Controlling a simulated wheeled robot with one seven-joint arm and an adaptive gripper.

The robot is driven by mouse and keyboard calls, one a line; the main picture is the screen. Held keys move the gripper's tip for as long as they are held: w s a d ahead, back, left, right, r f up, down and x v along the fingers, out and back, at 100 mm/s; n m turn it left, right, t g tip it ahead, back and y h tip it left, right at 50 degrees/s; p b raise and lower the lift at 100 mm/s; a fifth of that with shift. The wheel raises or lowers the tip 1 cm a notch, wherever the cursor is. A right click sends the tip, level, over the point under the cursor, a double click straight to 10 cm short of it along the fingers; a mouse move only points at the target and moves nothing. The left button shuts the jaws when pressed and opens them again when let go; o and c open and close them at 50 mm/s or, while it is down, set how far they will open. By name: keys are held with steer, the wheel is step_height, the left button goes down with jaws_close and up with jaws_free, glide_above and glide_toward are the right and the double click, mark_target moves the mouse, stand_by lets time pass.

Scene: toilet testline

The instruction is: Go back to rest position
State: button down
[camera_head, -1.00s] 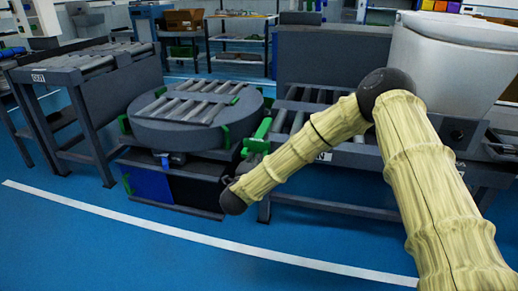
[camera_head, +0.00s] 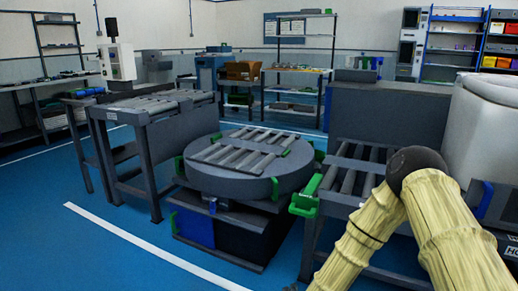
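My arm, in a pale yellow ribbed cover with a dark elbow joint, rises from the bottom right of the head view. Its forearm runs down out of the frame at the bottom, and my gripper is not in view. Behind the arm is a roller conveyor (camera_head: 350,182) with a green bracket (camera_head: 306,196) at its left end. A large white rounded object (camera_head: 487,130), partly cut off, stands at the right edge.
A round turntable with rollers (camera_head: 232,184) stands on a dark base in the middle. A roller table (camera_head: 150,106) is to its left. Shelves (camera_head: 303,40) stand at the back. Blue floor with a white line (camera_head: 140,246) is open at the front left.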

steer(key=s+d+f+n+g+y, duration=0.1)
steer(key=s+f+n+g, duration=0.2)
steer(key=s+f, duration=0.45)
steer(key=s+d+f+n+g+y, duration=0.1)
steer(key=s+d+f+n+g, duration=0.25)
steer(key=s, duration=0.65)
steer(key=s+d+f+n+g, duration=0.2)
steer(key=s+d+n+g, duration=0.15)
steer(key=s, duration=0.85)
steer(key=s+d+f+n+g, duration=0.1)
steer(key=s+d+n+g, duration=0.25)
steer(key=s, duration=0.85)
step_height(320, 180, up, 34)
steer(key=p, duration=3.5)
steer(key=shift+d+m+h, duration=0.15)
steer(key=shift+m+h, duration=0.15)
steer(key=shift+m, duration=0.15)
steer(key=shift+t, duration=0.25)
